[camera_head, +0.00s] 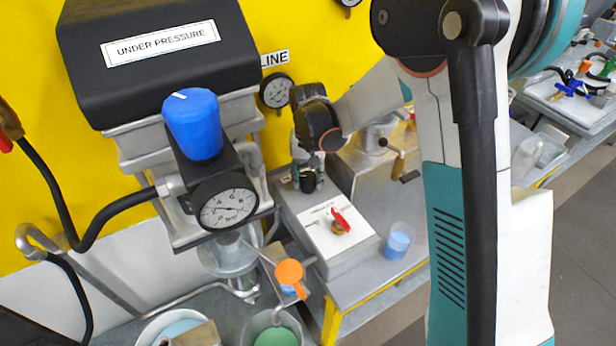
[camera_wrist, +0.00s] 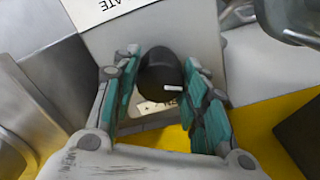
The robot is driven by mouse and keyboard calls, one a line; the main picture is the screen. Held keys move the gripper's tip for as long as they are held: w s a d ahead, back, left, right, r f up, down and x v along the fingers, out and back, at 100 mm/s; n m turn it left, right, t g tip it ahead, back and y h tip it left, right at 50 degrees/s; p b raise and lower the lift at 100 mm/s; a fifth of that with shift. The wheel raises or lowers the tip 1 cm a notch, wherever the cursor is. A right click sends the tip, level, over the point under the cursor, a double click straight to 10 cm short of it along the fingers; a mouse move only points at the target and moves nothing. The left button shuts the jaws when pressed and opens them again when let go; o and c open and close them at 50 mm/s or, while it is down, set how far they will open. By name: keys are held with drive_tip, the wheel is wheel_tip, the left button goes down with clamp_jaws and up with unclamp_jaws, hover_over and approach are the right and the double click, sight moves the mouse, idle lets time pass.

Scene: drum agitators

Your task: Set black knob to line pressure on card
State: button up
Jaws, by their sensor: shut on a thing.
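My gripper (camera_wrist: 160,95) is shut on the black knob (camera_wrist: 155,70), with teal finger pads on both sides of it. The knob's white pointer mark points to the right in the wrist view. A small label (camera_wrist: 152,107) beside the knob is partly covered, and its text is unclear. A white card (camera_wrist: 95,10) ending in "ATE" is cut off at the top. In the head view my gripper (camera_head: 308,180) is at the back bench beside the wall, with the dark knob between its fingers. A dial gauge (camera_head: 276,91) sits under a "LINE" sign (camera_head: 274,58); its reading is too small to tell.
A black housing marked "UNDER PRESSURE" (camera_head: 160,40) stands left, with a blue knob (camera_head: 193,123) and a larger gauge (camera_head: 226,205).

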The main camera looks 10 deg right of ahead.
sight(308, 176)
drive_tip(key=m, duration=0.4)
drive_tip(key=shift+m, duration=0.3)
idle(0.3)
drive_tip(key=o, duration=1.1)
drive_tip(key=shift+c, duration=0.2)
wheel_tip(308, 176, up, 12)
